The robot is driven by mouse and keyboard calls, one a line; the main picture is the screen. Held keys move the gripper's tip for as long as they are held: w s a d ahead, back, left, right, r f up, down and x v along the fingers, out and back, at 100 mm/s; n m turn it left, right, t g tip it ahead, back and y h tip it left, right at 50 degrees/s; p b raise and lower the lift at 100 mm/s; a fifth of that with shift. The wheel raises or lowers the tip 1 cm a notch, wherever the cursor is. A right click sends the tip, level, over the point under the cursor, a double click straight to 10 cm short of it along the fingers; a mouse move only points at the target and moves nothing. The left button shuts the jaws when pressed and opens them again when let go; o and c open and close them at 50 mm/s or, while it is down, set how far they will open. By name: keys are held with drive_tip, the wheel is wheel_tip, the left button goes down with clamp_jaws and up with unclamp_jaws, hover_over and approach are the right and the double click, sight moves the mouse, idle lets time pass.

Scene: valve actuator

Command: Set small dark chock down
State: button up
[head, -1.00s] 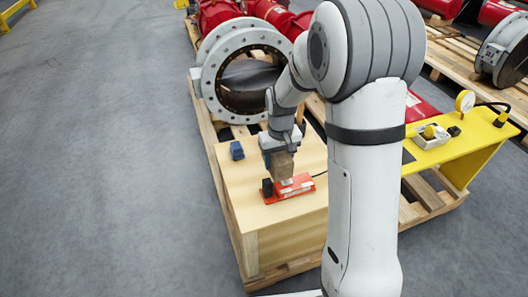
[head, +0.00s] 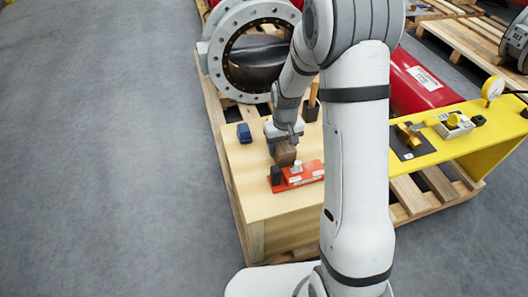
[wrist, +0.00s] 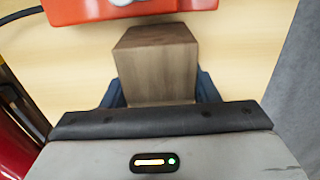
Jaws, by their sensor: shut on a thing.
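The small dark chock is a brown wooden block (head: 286,153). My gripper (head: 284,144) is shut on it and points down over the light wooden box top (head: 240,185). In the wrist view the chock (wrist: 157,62) sits between the two dark blue fingers, with its far end pointing to the orange-red device. I cannot tell whether the chock touches the box top.
The orange-red device (head: 309,173) with a black knob lies on the box top, close to the chock. A blue object (head: 244,133) stands to the left. A yellow bench (head: 440,146) is at right. The box top's left front is bare.

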drive_tip(key=shift+f, duration=0.7)
drive_tip(key=shift+f, duration=0.15)
drive_tip(key=o, duration=1.1)
